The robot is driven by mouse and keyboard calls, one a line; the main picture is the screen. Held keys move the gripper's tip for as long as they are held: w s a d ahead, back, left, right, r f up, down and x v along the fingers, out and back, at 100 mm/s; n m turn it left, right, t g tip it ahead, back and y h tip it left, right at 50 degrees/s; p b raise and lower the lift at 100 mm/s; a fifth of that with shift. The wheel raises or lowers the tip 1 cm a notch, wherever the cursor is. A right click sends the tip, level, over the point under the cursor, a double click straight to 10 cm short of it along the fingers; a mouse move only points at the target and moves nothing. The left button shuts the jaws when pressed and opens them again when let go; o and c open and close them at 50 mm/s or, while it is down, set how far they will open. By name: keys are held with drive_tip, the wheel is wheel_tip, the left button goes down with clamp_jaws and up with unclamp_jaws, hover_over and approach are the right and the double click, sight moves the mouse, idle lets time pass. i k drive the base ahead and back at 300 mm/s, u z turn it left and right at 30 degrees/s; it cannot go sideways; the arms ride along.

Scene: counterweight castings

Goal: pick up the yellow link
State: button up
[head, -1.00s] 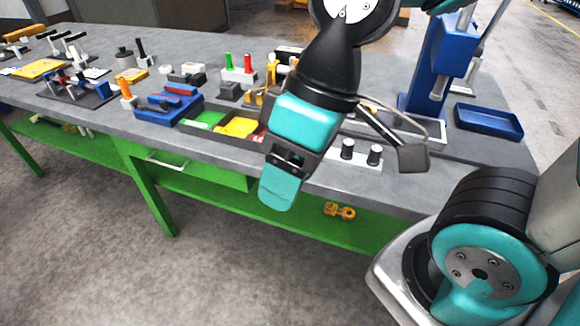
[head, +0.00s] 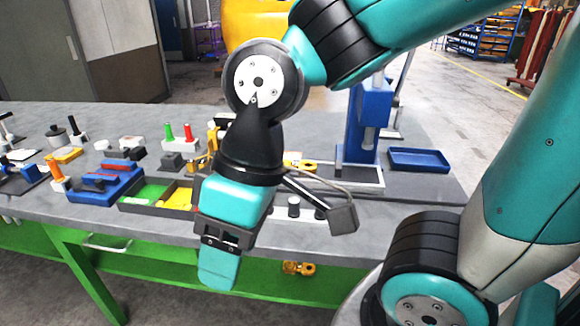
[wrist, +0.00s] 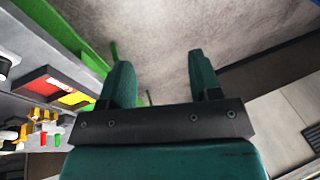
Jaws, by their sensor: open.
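A yellow-orange link-shaped piece (head: 298,268) lies on the green lower shelf under the bench in the head view. A second small yellow piece (head: 300,165) sits on the bench top near the blue press; I cannot tell from its shape whether it is a link too. My gripper (head: 218,268) hangs in front of the bench edge, pointing down, left of the shelf piece and apart from it. In the wrist view my gripper (wrist: 162,80) has its two teal fingers wide apart, with only floor showing between them. I cannot make out the shelf piece in the wrist view.
The grey bench (head: 345,235) has a coloured parts tray (head: 128,206), a blue fixture (head: 100,190) and several small tools. A blue press (head: 368,125) and a blue tray (head: 418,160) stand at the right. Floor in front of the bench is clear.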

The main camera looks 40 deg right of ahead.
sight(310, 166)
drive_tip(key=z, duration=0.1)
drive_tip(key=k, duration=0.45)
drive_tip(key=u, duration=0.85)
drive_tip(key=i, duration=1.3)
drive_tip(key=z, duration=0.9)
drive_tip(key=i, duration=0.45)
drive_tip(key=z, duration=0.55)
